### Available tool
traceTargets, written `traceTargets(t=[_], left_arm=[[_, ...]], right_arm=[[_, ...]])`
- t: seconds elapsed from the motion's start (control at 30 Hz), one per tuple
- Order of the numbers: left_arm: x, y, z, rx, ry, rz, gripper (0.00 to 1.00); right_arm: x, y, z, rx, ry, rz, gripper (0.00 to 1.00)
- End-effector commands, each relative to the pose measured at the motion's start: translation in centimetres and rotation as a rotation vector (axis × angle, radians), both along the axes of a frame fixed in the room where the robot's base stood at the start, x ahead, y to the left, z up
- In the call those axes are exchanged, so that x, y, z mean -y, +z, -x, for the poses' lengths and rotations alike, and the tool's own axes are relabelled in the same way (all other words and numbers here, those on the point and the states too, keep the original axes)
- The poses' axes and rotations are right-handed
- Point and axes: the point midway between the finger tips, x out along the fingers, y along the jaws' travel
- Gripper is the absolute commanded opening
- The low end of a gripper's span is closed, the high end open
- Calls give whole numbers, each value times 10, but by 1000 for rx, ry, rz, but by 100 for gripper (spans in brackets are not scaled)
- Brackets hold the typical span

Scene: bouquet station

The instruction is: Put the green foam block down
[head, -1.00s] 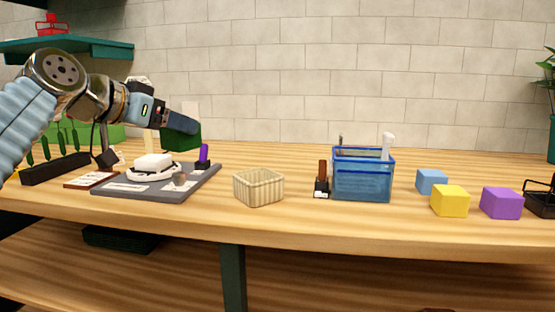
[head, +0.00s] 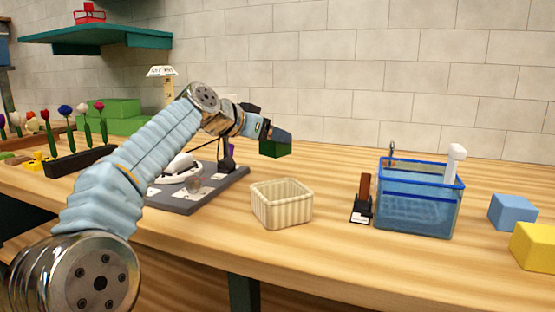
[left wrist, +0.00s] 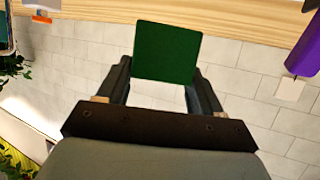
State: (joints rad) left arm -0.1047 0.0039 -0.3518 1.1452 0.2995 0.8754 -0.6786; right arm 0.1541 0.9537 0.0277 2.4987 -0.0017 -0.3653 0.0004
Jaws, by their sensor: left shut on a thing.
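The green foam block (head: 275,149) is held in my left gripper (head: 277,138), up in the air above the back part of the table, behind the cream basket. In the left wrist view the dark green block (left wrist: 167,52) sits between the two fingers of the left gripper (left wrist: 160,85), which are shut on it. The block is clear of the table in the head view. My right gripper is not in view.
A cream ribbed basket (head: 282,208) stands at mid-table. A grey board (head: 215,194) with a white device is left of it. A blue bin (head: 418,200), a brown-handled tool in a black stand (head: 362,199), a blue cube (head: 512,212) and a yellow cube (head: 538,246) are on the right. Flowers (head: 82,123) stand at left.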

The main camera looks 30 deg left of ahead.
Motion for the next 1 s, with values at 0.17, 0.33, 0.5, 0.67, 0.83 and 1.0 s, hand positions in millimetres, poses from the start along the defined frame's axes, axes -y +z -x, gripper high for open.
traceTargets(t=[0.17, 0.33, 0.5, 0.67, 0.83, 1.0], left_arm=[[-1, -14, -12, 1, 1, 1, 30], [-1, -37, -29, -3, 1, 1, 30], [-1, -61, -28, 0, 0, 1, 30], [-1, -64, -28, 2, 0, 0, 30], [-1, -65, -28, 1, 0, 0, 30], [-1, -66, -28, 0, 0, 1, 79]], right_arm=[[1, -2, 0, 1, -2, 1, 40], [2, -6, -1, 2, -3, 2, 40], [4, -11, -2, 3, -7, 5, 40], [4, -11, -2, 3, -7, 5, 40], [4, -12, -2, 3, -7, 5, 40], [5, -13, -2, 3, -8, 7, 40]])
